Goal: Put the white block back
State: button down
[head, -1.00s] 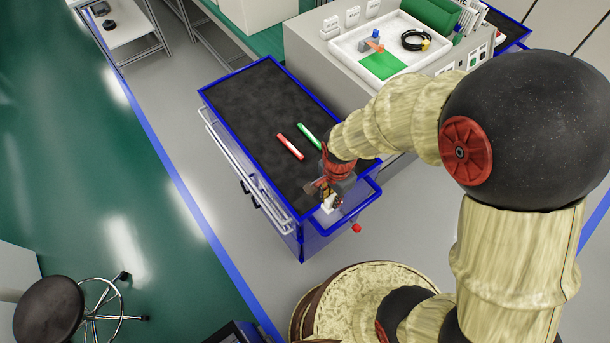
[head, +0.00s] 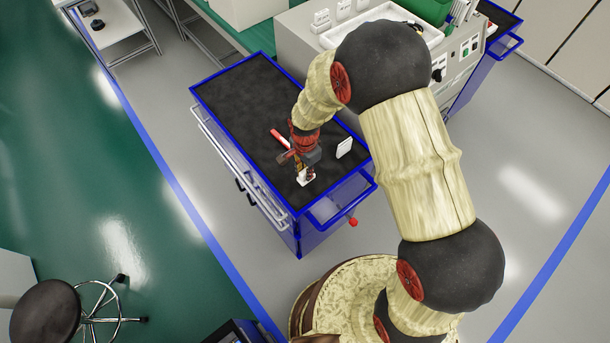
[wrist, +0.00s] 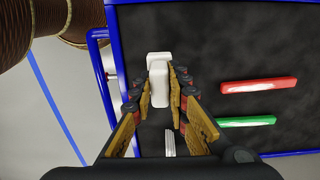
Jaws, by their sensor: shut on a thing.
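The white block (wrist: 159,84) is between my gripper's fingers in the wrist view, with a narrow part and a wider end showing beyond the fingertips. My gripper (wrist: 161,90) is shut on it. In the head view my gripper (head: 304,168) points down over the near part of the cart's dark top, with the white block (head: 306,179) just below it. Whether the block touches the top is hard to tell. A separate white slotted piece (head: 344,147) stands near the cart's right edge; it also shows between the finger bases in the wrist view (wrist: 170,143).
The blue-edged cart (head: 232,107) has a clear far half. A red bar (wrist: 258,86) and a green bar (wrist: 246,121) lie beside my gripper; my arm hides the green one in the head view. A grey bench (head: 300,45) stands behind the cart.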

jog(key=shift+w+f, duration=0.2)
jog(key=shift+f, duration=0.05)
jog(key=shift+a+f, duration=0.1)
jog(key=shift+f, duration=1.4)
jog(key=shift+f, duration=0.15)
jog(key=c, duration=1.7)
grip_release()
jog(key=shift+c, duration=0.2)
notch_tip(320, 180, up, 12)
jog(key=shift+r+p, duration=0.2)
jog(key=shift+p, duration=0.1)
